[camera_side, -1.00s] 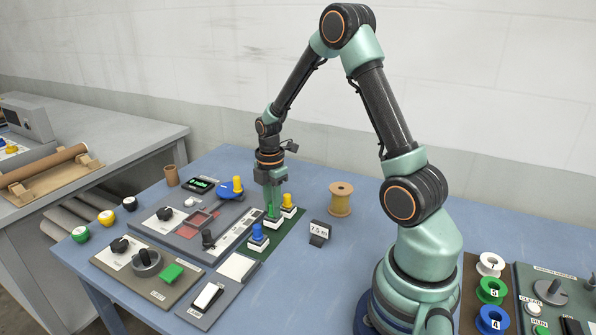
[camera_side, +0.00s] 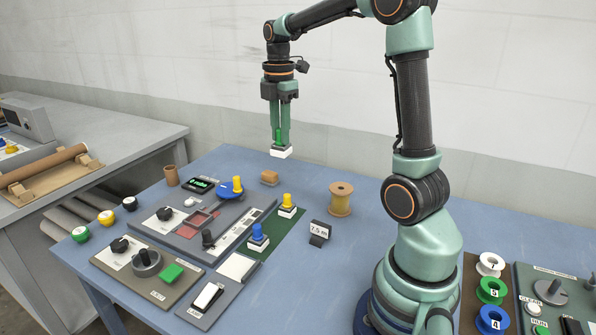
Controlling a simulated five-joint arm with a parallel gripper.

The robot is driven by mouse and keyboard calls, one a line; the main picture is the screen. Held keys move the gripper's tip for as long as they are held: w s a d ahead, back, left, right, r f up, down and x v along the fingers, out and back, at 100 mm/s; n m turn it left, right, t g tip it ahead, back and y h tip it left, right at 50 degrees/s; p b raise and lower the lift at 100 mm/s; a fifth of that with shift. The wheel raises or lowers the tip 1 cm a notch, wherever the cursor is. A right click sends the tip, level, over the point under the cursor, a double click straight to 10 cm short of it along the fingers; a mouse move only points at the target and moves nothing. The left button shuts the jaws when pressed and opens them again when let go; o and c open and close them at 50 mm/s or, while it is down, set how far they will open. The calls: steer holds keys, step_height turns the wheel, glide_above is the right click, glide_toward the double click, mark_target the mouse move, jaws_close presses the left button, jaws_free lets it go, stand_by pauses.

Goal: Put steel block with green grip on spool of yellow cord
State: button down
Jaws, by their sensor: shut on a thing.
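My gripper (camera_side: 280,141) is shut on the green grip of the steel block with green grip (camera_side: 281,152). It holds the block upright in the air, well above the blue table, with its pale base hanging below the fingers. The spool of yellow cord (camera_side: 341,205) stands upright on the table, to the right of and lower in the picture than the held block. Its tan top flange shows and nothing lies on it.
A block with blue grip (camera_side: 258,243) and a block with yellow grip (camera_side: 286,212) stand on the green mat (camera_side: 270,239). A "7.5 m" sign (camera_side: 319,232) stands beside the spool. A small tan piece (camera_side: 269,177) lies behind the mat. Control panels (camera_side: 150,272) fill the left front.

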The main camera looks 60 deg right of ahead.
steer(key=s+d+r, duration=0.7)
steer(key=s+d, duration=0.4)
steer(key=d, duration=0.1)
glide_above(341, 188)
step_height(341, 188, down, 20)
steer(key=shift+f, duration=0.1)
steer(key=shift+f, duration=0.1)
steer(key=c, duration=0.7)
jaws_free()
